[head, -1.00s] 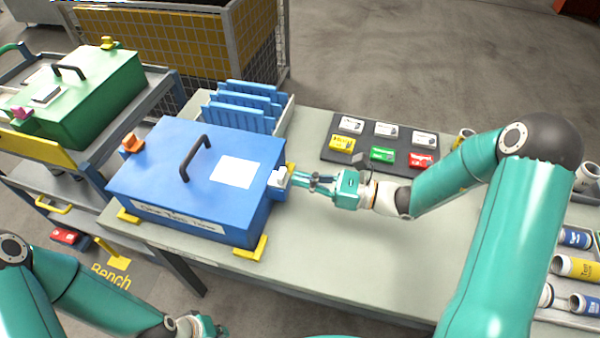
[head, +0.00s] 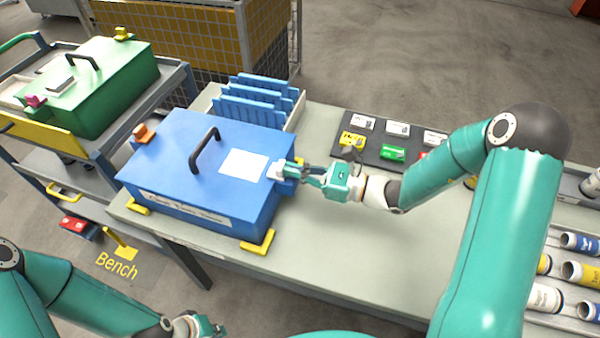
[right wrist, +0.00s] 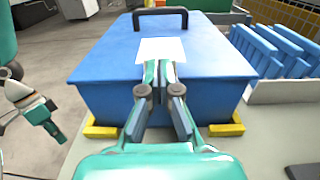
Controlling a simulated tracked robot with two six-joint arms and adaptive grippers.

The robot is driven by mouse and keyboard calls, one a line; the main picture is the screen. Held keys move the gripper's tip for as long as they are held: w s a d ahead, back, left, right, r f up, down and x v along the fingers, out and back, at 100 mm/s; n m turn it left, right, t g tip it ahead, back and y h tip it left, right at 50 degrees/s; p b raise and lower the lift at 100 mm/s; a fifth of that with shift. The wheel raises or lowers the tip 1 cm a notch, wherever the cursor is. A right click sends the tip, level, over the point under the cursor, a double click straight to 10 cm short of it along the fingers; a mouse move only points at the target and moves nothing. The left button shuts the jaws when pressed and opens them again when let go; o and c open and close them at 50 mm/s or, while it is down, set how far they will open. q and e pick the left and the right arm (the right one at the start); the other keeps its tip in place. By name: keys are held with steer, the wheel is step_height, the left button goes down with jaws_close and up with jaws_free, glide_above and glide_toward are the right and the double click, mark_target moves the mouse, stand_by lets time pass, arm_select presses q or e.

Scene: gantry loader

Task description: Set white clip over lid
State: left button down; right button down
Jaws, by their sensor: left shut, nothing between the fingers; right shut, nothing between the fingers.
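The white clip (head: 275,170) is at the right edge of the blue box's lid (head: 172,157) in the head view. It appears to lie over the lid edge, but whether it is fully seated cannot be told. My right gripper (head: 299,171) is shut and empty, its fingertips right beside the clip. In the right wrist view my right gripper's shut fingertips (right wrist: 163,70) reach the near edge of the lid and hide the clip. An orange clip (head: 145,134) sits at the lid's left end. My left gripper (head: 212,329) is shut and empty at the bottom edge, away from the box.
A black handle (head: 206,148) and a white sheet (head: 244,163) are on the lid. Yellow corner stops (head: 259,243) hold the box on the bench (head: 330,260). Blue dividers (head: 255,105) stand behind. A dark card tray (head: 378,155) lies at the right. A green box (head: 95,85) stands left.

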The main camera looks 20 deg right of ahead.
stand_by(0.3)
steer(key=b+v, duration=0.2)
steer(key=v, duration=1.2)
